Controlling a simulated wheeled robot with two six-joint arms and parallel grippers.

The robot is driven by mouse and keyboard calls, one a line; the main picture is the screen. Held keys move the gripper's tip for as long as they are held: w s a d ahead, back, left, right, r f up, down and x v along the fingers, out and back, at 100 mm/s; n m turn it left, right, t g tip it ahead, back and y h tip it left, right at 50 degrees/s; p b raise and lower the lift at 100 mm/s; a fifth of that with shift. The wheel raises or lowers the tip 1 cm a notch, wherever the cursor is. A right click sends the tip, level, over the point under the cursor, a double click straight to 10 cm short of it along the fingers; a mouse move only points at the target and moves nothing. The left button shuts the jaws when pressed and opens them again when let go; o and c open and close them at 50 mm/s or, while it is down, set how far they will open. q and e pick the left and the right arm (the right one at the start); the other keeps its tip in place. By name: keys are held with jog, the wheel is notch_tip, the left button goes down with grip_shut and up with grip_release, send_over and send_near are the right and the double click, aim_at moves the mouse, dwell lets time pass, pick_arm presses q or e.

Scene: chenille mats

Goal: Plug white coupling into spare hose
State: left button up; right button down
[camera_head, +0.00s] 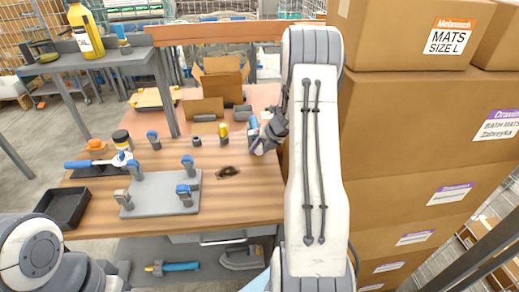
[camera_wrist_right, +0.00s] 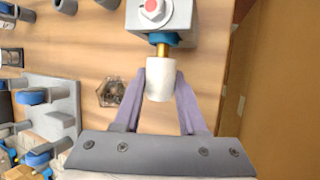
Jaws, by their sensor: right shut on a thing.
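My right gripper (camera_wrist_right: 160,84) is shut on the white coupling (camera_wrist_right: 160,80), a short white cylinder between its purple fingers in the right wrist view. A brass stem (camera_wrist_right: 162,50) with a blue ring (camera_wrist_right: 162,38) runs from a grey block (camera_wrist_right: 172,18) down to the coupling's upper end. I cannot tell whether the stem is inside the coupling or only behind it. In the head view my right gripper (camera_head: 266,136) is at the right side of the wooden table, and the coupling is hard to make out. I cannot pick out the spare hose for certain. My left gripper is outside the view.
A grey board (camera_head: 160,194) with several blue-topped clips lies on the wooden table (camera_head: 250,208). A small dark hexagonal piece (camera_head: 228,172) lies to its right. A black tray (camera_head: 66,208) is at the left. Stacked cardboard boxes (camera_head: 420,130) stand close on the right.

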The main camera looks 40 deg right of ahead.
jog(key=shift+w+d+r+p, duration=0.1)
jog(key=shift+w+d+p, duration=0.25)
jog(key=shift+w+p, duration=0.25)
jog(key=shift+c, duration=1.9)
grip_release()
